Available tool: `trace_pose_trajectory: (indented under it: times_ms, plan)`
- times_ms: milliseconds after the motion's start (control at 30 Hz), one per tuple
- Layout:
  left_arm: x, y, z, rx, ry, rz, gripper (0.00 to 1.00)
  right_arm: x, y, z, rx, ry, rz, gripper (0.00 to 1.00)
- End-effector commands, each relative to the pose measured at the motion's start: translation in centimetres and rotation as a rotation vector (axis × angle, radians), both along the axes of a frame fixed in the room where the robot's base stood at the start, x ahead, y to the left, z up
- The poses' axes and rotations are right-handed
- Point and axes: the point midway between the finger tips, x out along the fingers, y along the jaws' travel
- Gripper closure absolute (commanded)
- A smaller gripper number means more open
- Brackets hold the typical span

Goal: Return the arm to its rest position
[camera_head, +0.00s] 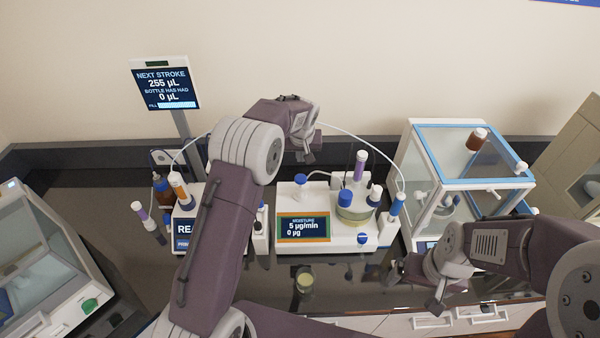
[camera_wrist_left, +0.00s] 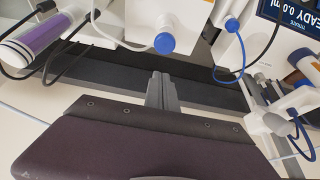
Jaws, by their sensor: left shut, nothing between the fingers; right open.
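My left arm (camera_head: 222,215) reaches up from the lower middle in the head view and bends over at the top. Its gripper (camera_head: 307,156) points down above the back of the bench, behind the moisture instrument (camera_head: 303,228). In the left wrist view the gripper's fingers (camera_wrist_left: 161,92) are together with nothing between them. My right arm (camera_head: 510,250) comes in from the right. Its gripper (camera_head: 415,288) is open and empty near the bench's front edge, in front of the glass-walled balance (camera_head: 408,172).
A display (camera_head: 165,87) on a post stands at the back left. A small vial (camera_head: 304,282) is near the front. A glass-lidded instrument (camera_head: 45,275) is at left. Tubes and cables arch close around my left gripper.

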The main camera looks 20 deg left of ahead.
Motion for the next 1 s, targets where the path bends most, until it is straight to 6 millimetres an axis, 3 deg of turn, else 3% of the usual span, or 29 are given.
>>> trace_pose_trajectory:
  times_ms: [400, 467, 600, 667, 767, 867, 1000]
  plan:
    - [0.0, 0.0, -0.4, 0.0, 0.001, 0.001, 1.0, 0.0, 0.0, -0.4, 0.0, 0.0, 0.0, 0.09]
    - [0.0, 0.1, -1.1, 0.0, -0.004, 0.003, 1.0, 0.0, 0.0, -1.4, 0.0, 0.0, 0.0, 0.09]
    - [-0.1, 0.8, -1.2, -0.006, -0.072, 0.015, 1.0, 0.0, 0.0, -6.1, 0.0, 0.0, 0.0, 0.09]
    - [-2.0, 1.1, -2.3, -0.015, -0.067, 0.026, 1.0, 0.0, 0.0, -8.4, 0.0, 0.0, 0.0, 0.09]
    - [-6.6, 1.5, -5.3, -0.033, -0.028, 0.032, 1.0, 0.0, 0.0, -12.0, 0.0, 0.001, 0.0, 0.09]
    - [-12.1, 1.5, -9.2, -0.048, 0.028, 0.008, 1.0, 0.0, 0.0, -14.9, 0.0, 0.001, 0.0, 0.09]
    - [-21.2, 1.2, -15.2, -0.065, 0.133, -0.054, 1.0, 0.0, 0.0, -18.0, 0.0, 0.0, 0.0, 0.09]
